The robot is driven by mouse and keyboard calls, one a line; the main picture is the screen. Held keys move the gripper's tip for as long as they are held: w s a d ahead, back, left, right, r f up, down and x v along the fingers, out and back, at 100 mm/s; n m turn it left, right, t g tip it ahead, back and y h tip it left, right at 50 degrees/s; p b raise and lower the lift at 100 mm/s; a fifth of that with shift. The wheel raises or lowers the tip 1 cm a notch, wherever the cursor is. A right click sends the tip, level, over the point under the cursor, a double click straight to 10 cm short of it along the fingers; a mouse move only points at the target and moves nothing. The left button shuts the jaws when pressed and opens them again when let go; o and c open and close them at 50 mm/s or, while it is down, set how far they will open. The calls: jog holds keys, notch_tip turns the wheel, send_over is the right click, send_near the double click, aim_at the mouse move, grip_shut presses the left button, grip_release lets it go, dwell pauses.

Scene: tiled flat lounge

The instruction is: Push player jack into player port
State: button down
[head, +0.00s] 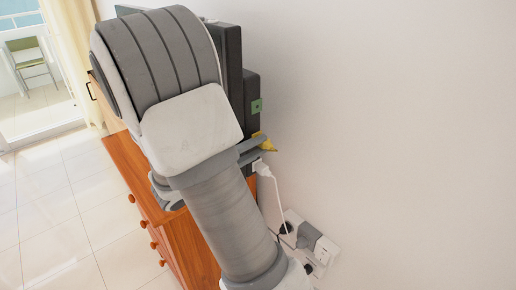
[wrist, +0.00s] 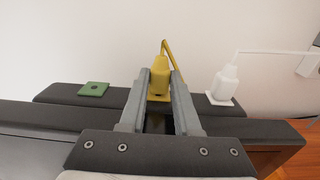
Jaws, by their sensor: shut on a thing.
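The yellow jack (wrist: 160,78) with its yellow cord stands between the fingers of my gripper (wrist: 160,88) in the wrist view. My gripper is shut on it. A yellow square (wrist: 158,98) shows at the jack's lower end, against the black box (wrist: 60,95). I cannot tell how far the jack sits in it. In the head view the yellow jack (head: 267,145) pokes out past my gripper (head: 254,147) at the back of the box, mostly hidden by my arm.
A green port (wrist: 93,89) with nothing in it lies left of the jack. A white plug (wrist: 223,82) sits at a white port to the right, its cable trailing to the wall outlets (head: 318,245). A wooden cabinet (head: 135,165) stands below. The wall is close behind the box.

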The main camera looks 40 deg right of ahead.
jog(key=shift+w, duration=0.2)
jog(key=c, duration=0.5)
grip_release()
jog(key=shift+c, duration=0.2)
jog(key=s+a, duration=0.1)
jog(key=a, duration=1.6)
jog(key=shift+s+a, duration=0.2)
jog(key=s+b, duration=0.1)
jog(key=s, duration=0.8)
jog(key=shift+d, duration=0.35)
